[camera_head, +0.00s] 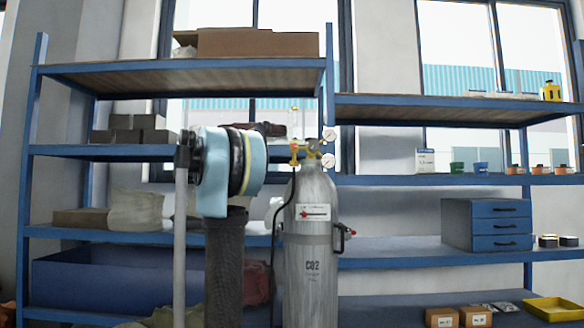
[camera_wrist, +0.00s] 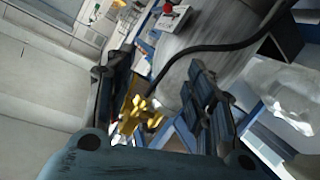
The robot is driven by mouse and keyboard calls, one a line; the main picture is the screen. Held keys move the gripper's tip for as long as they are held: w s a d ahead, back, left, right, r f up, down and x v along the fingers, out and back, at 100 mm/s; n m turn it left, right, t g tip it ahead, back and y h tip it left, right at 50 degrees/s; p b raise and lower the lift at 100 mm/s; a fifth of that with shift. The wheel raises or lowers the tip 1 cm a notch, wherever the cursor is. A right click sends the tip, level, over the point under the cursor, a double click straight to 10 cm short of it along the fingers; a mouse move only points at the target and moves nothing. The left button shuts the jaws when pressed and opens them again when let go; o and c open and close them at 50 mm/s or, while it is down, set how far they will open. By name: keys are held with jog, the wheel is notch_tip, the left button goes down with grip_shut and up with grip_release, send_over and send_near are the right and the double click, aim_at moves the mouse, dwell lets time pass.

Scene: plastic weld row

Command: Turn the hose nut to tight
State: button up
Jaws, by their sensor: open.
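A grey gas cylinder marked CO2 (camera_head: 312,258) stands upright in the head view, with a yellow brass valve fitting (camera_head: 308,150) on top. A black hose (camera_head: 275,215) hangs down its left side; the hose (camera_wrist: 225,47) also curves across the wrist view. In the wrist view, brass fittings (camera_wrist: 138,114) show between the two dark fingers of my gripper (camera_wrist: 158,76). The fingers are apart, with a gap around the brass; I see no contact. I cannot make out which brass piece is the hose nut, or how tight it is. My arm hides the gripper in the head view.
Two round gauges (camera_head: 329,135) sit at the valve's right. Blue shelving (camera_head: 430,182) stands behind, holding boxes and a blue drawer unit (camera_head: 487,224). A translucent bag (camera_wrist: 290,92) shows at right in the wrist view.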

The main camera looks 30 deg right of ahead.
aim_at(294, 163)
jog(key=w+d+r+m+g+h, duration=0.1)
jog(key=w+r+m+g+h, duration=0.15)
jog(key=w+r+m, duration=0.5)
jog(key=s+d, duration=0.3)
jog(key=d, duration=0.2)
jog(key=s+d+r+n, duration=0.1)
jog(key=s+d, duration=0.2)
jog(key=d, duration=0.2)
jog(key=s+d+n, duration=0.1)
jog(key=s+d, duration=0.2)
jog(key=d, duration=0.2)
jog(key=shift+s+d+r, duration=0.15)
jog(key=shift+d+r, duration=0.1)
jog(key=shift+r, duration=0.05)
jog(key=c, duration=1.1)
